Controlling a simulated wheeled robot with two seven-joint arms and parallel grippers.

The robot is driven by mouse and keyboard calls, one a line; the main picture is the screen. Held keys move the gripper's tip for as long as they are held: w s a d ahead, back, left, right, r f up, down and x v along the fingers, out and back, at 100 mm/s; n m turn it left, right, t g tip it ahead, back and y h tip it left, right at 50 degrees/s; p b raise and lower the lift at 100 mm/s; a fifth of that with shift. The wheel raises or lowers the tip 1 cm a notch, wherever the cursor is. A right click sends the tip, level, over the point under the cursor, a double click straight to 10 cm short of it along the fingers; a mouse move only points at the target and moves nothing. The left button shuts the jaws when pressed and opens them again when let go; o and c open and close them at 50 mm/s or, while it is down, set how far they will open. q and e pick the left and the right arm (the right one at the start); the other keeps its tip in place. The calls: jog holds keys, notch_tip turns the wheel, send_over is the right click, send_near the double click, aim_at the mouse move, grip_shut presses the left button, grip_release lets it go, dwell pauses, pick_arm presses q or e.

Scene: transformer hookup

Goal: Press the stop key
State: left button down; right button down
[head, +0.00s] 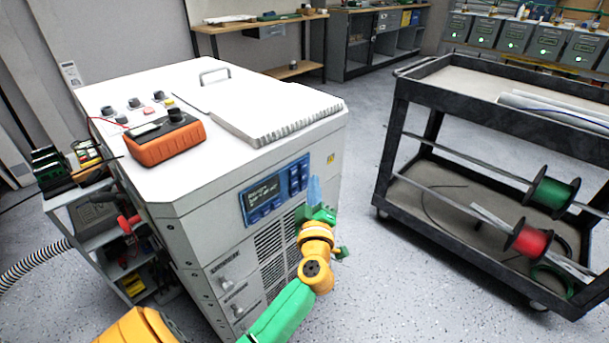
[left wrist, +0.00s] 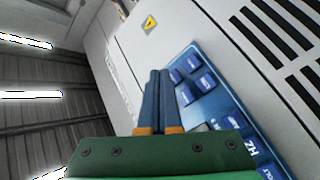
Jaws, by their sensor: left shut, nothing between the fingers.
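The blue control panel (head: 275,190) with a dark display and several blue keys is on the front of the white cabinet. In the left wrist view the panel (left wrist: 222,118) runs diagonally, with blue keys (left wrist: 205,82) near its upper end. The key labels are too small to tell which is the stop key. My left gripper (head: 314,186) is shut and empty, just off the panel's right end. In the left wrist view its blue fingers (left wrist: 160,75) lie together beside the upper keys. I cannot tell whether they touch a key. My right gripper is not in view.
A dark cart (head: 400,130) with red and green wire spools stands at the right. Floor between cabinet and cart is clear.

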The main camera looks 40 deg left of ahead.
pick_arm(q)
jog(key=d, duration=0.5)
jog(key=shift+s+p, duration=0.2)
jog(key=shift+p, duration=0.1)
jog(key=shift+f, duration=0.1)
dwell(0.9)
